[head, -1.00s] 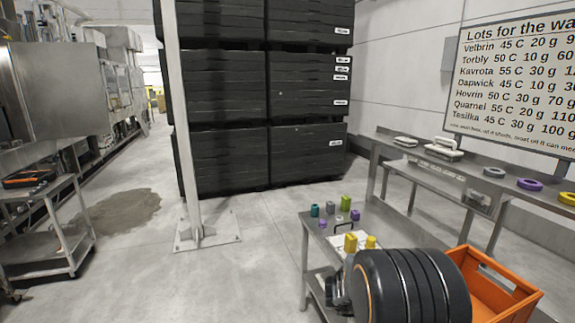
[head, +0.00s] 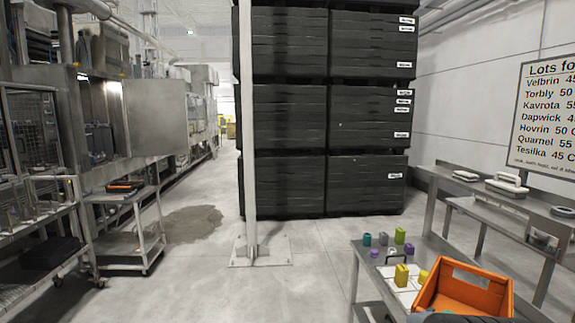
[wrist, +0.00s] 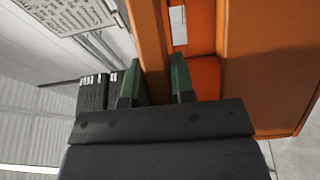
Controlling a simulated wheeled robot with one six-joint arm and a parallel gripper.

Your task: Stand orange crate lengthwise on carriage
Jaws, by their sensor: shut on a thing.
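The orange crate (head: 484,294) is at the lower right of the head view, open side up and slightly tilted in the picture, in front of the small steel table. It also fills the right of the wrist view (wrist: 260,55). In the wrist view my gripper (wrist: 156,72) has its two green fingers on either side of the crate's wall, shut on it. The head view hides the fingers; only a dark bit of my arm shows at the bottom edge. I cannot tell for sure which part is the carriage; a wire-sided steel rack (head: 35,125) stands at the far left.
The small steel table (head: 352,262) holds several coloured blocks. A steel post (head: 248,150) stands before tall black crate stacks (head: 285,115). A low trolley (head: 128,222) stands at left near a dark floor patch (head: 195,223). The middle floor is clear.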

